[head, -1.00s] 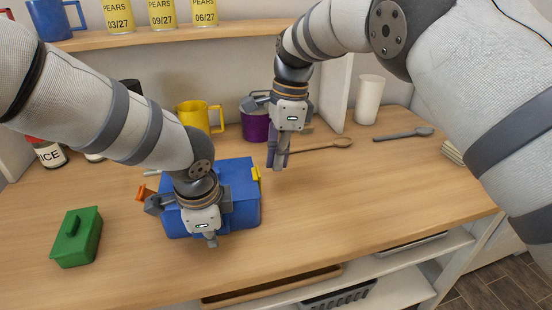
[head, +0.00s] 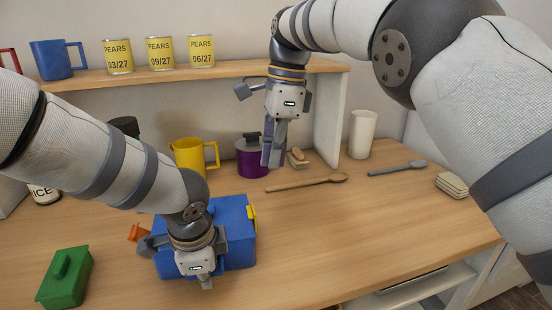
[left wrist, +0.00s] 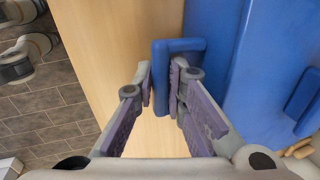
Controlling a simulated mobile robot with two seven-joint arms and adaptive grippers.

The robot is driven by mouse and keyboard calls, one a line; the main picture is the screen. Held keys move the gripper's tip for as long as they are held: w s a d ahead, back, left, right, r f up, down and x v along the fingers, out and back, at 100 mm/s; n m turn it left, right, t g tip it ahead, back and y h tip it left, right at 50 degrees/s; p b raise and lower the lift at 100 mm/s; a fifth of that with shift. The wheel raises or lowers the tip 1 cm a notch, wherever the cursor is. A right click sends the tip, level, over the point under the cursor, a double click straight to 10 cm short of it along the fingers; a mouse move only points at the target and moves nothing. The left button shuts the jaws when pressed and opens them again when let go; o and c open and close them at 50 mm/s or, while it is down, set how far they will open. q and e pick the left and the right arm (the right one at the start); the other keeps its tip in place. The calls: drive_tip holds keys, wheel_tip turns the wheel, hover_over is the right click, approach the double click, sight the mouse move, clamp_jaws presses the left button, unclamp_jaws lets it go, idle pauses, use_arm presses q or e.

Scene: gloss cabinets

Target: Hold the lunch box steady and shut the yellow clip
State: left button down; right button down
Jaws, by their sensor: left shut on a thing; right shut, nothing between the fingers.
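The blue lunch box (head: 235,222) stands on the wooden counter, partly hidden by my left arm. My left gripper (head: 205,282) is at its front, shut on the box's blue handle; the left wrist view shows the handle (left wrist: 180,47) between the fingers. The yellow clip (head: 252,213) is at the box's right end, near the top edge; I cannot tell how far it is swung. An orange clip (head: 137,232) sticks outward at the left end. My right gripper (head: 272,155) is shut and empty, raised behind and right of the box, apart from it.
A green lidded box (head: 65,278) is at the front left. Behind the lunch box stand a yellow mug (head: 190,157) and a purple pot (head: 251,160). A wooden spoon (head: 305,184), grey spoon (head: 398,168) and white cup (head: 362,135) are to the right. The counter right of the box is clear.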

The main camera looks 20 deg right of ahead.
use_arm(q)
drive_tip(key=c, duration=1.6)
unclamp_jaws()
drive_tip(key=shift+o, duration=0.2)
